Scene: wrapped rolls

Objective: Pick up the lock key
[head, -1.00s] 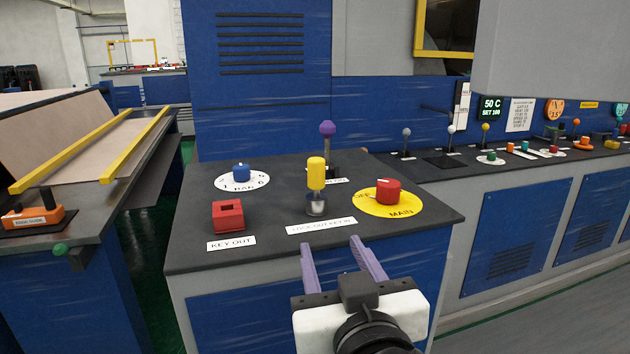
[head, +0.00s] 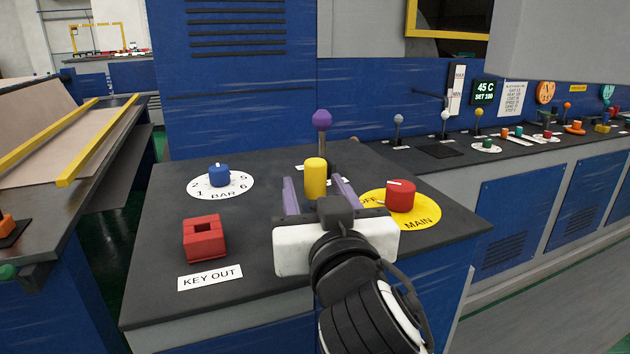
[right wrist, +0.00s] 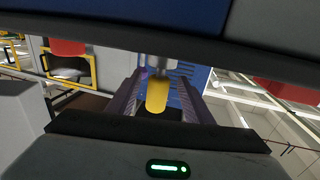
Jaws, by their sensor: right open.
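The lock key appears as a yellow upright cylinder (head: 315,178) on the dark console top; its base and its label are hidden behind my right gripper. My right gripper (head: 317,190) is open, with one purple finger on each side of the yellow key. In the right wrist view the yellow key (right wrist: 157,96) stands between the two fingers (right wrist: 160,92), with a gap visible on both sides. I cannot tell that either finger touches it. My left gripper is not in view.
A red KEY OUT block (head: 204,238) with a square hole sits at the console's front left. A blue BAR knob (head: 219,175) is behind it. A red MAIN knob (head: 400,196) stands close to the right finger. A purple-topped lever (head: 322,121) rises behind the key.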

